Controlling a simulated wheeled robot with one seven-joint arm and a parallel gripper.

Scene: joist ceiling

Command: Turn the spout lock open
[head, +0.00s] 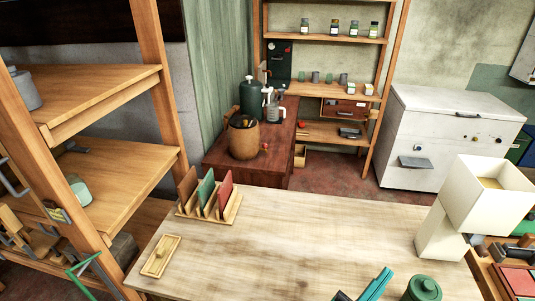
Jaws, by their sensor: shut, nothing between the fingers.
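A dark green canister (252,98) with a handle stands upright on the reddish-brown counter by the green wall. A pale upright part with a spout-like top (264,70) shows beside it. I cannot make out a spout lock at this size, nor which way it is turned. A clear jug-like vessel (272,110) stands just right of the canister.
A brown barrel-like pot (243,137) stands in front of the canister. A pale wooden table (270,245) fills the foreground, with a rack of coloured boards (207,195) and a white open-topped box (490,187). A white chest (445,130) stands at the right; floor shows between.

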